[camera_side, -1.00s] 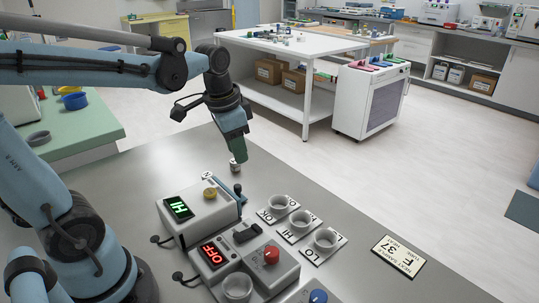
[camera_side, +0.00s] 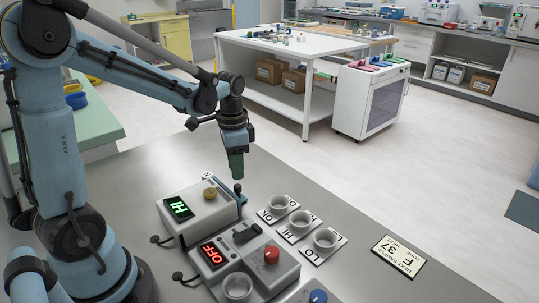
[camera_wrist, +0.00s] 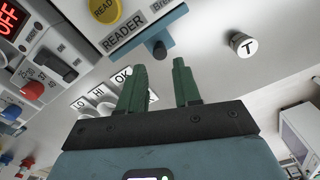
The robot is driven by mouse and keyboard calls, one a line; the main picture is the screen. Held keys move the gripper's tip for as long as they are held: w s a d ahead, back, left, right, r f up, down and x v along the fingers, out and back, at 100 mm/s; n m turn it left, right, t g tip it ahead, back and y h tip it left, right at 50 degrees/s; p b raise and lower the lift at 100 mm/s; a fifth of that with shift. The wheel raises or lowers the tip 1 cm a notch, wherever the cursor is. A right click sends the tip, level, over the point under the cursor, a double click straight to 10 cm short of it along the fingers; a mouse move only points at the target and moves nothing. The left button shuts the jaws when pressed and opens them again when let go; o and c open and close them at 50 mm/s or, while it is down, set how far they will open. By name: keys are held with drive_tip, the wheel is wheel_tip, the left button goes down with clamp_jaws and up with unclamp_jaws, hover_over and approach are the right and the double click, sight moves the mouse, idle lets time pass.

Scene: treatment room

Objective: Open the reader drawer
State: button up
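The reader (camera_side: 198,212) is a light grey box with a green display reading HI and a yellow button. Its blue drawer front (camera_wrist: 145,32) sits against the box under the READER label in the wrist view, so the drawer looks closed. A dark handle knob (camera_wrist: 158,50) sticks out from it; the handle also shows in the side view (camera_side: 238,189). My gripper (camera_side: 237,178) points down just above the handle. In the wrist view its two green fingers (camera_wrist: 160,75) stand apart with nothing between them. I cannot tell whether they touch the handle.
A white-capped piece marked T (camera_wrist: 242,44) stands near the drawer. Three small dishes (camera_side: 300,219) on labelled cards lie right of the reader. A second grey box (camera_side: 255,262) with a red OFF display is in front. A card (camera_side: 398,256) lies farther right on bare bench.

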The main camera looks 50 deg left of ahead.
sight(238, 186)
drive_tip(key=shift+f, duration=2.7)
drive_tip(key=shift+c, duration=0.2)
clamp_jaws()
